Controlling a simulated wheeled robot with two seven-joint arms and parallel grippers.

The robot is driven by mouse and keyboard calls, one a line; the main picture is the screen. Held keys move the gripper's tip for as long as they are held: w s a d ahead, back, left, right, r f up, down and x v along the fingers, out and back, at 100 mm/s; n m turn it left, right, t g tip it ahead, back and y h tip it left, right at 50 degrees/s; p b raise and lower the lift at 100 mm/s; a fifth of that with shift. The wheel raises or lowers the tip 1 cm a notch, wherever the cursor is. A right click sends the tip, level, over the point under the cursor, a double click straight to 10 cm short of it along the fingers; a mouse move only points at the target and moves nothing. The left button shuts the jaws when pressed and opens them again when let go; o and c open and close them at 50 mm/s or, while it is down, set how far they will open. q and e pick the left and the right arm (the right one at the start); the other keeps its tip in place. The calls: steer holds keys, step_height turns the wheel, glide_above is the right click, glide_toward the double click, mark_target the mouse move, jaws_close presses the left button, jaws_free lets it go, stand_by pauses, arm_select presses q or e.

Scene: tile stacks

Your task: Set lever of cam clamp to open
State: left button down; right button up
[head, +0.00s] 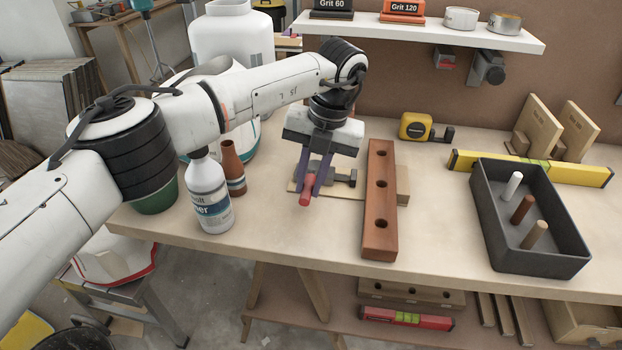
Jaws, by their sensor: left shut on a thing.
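The cam clamp (345,179) lies on the workbench, with grey metal parts on a light wooden board. Its lever has a red handle (306,193) that points toward the front of the bench. My left gripper (309,186) reaches down from above and is shut on the red lever handle, with a purple finger on each side. My gripper and wrist hide part of the clamp, so its jaw is not clear. My right gripper is not in view.
A reddish-brown bar with holes (380,205) stands just right of the clamp. A white bottle (209,195) and a brown bottle (233,168) stand left. A dark tray (486,222) with several pegs, a yellow tape measure (414,126) and a yellow level (595,176) are right.

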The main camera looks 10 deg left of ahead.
arm_select(q)
steer(key=shift+d, duration=0.1)
stand_by(0.3)
steer(key=c, duration=1.6)
jaws_free()
steer(key=shift+c, duration=0.2)
step_height(320, 180, up, 10)
steer(key=d, duration=0.2)
